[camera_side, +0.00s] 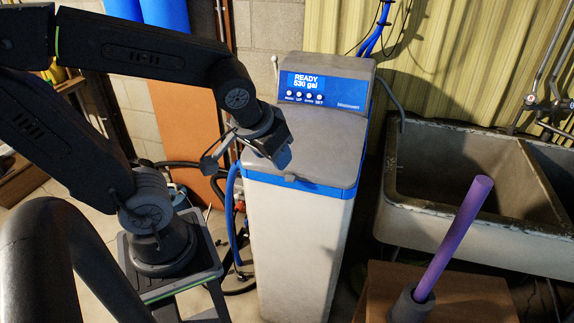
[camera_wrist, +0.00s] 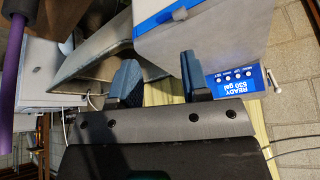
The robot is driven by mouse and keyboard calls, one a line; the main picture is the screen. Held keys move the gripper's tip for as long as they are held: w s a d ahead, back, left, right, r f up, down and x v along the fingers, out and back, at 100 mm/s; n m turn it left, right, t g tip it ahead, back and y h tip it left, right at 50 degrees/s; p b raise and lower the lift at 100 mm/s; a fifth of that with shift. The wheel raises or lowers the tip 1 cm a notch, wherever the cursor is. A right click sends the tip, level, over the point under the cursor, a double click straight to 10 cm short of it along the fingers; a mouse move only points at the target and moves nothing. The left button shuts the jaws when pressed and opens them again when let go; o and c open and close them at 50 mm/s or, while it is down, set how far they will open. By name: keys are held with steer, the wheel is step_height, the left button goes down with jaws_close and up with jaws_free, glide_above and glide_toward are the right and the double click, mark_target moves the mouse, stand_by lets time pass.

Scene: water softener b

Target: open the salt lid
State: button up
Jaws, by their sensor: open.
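The water softener (camera_side: 300,240) is a tall off-white cabinet with a grey salt lid (camera_side: 325,150) on top. The lid lies flat and closed above a blue band, with a small dark tab (camera_side: 290,178) at its front edge. The lid shows upside down in the wrist view (camera_wrist: 215,35), with the tab (camera_wrist: 180,14) near the top. My gripper (camera_side: 283,157) appears over the lid's left part in the side view; I cannot tell whether it touches. In the wrist view my two fingers (camera_wrist: 158,80) are apart with nothing between them.
A blue control panel (camera_side: 325,90) reading "READY 530 gal" rises behind the lid. A stone sink (camera_side: 480,235) stands to the right. A purple rod (camera_side: 455,240) stands upright in a holder on a wooden surface (camera_side: 470,295). Hoses (camera_side: 235,215) run along the cabinet's left side.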

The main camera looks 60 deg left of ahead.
mark_target(290, 176)
steer(key=w+a+f+n, duration=0.1)
steer(key=w+a+f, duration=0.1)
steer(key=f, duration=0.2)
steer(key=w+a+f+n+y, duration=0.1)
steer(key=w+a+f+n, duration=0.1)
steer(key=f, duration=0.2)
steer(key=w+a+f+n+y, duration=0.1)
steer(key=w+a+f+n, duration=0.1)
steer(key=f, duration=0.3)
steer(key=shift+w+a+g, duration=0.1)
steer(key=shift+w+g, duration=0.2)
steer(key=shift+w, duration=0.15)
steer(key=shift+f, duration=0.15)
steer(key=shift+c, duration=0.2)
steer(key=shift+w+a, duration=0.1)
steer(key=shift+w, duration=0.05)
steer(key=c, duration=0.6)
